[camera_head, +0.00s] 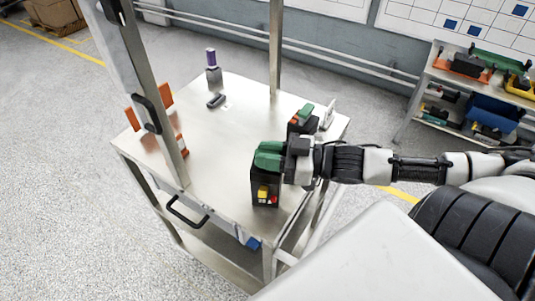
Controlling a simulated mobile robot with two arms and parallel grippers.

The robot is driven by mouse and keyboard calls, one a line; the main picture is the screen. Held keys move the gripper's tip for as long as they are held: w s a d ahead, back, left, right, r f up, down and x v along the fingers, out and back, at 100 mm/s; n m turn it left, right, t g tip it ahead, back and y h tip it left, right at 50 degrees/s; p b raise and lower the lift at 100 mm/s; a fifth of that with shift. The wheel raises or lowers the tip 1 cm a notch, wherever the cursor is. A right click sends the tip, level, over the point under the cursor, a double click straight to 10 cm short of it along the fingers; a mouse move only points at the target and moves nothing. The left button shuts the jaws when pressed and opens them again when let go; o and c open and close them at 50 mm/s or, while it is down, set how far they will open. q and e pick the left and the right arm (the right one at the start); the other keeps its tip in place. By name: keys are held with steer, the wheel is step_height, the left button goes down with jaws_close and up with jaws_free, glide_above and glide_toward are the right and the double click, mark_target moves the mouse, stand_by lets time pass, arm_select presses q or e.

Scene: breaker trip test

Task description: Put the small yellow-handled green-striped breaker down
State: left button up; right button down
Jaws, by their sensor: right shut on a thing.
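The small breaker (265,187) is a black box with a yellow handle and a small red mark on its front. Green shows at its top, where my right gripper (270,156) meets it. My right gripper is shut on the breaker from the right and holds it upright over the front right part of the metal cart top (215,150). I cannot tell whether its base touches the top. The gripper hides part of the breaker's upper right side. My left gripper is not in view.
Behind the held breaker stands another dark block with green and orange parts (303,118). A purple-topped item (211,62) and a small dark piece (216,100) are at the back left. Metal posts (275,50) rise from the cart. The middle of the top is clear.

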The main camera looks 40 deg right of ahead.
steer(key=shift+f, duration=0.1)
steer(key=c, duration=1)
jaws_free()
steer(key=shift+o, duration=0.2)
steer(key=shift+p+v, duration=0.35)
steer(key=shift+v, duration=0.9)
steer(key=p+v, duration=0.3)
steer(key=v, duration=0.6)
steer(key=shift+s+d+p, duration=0.2)
steer(key=shift+d+p, duration=0.05)
steer(key=shift+p, duration=0.15)
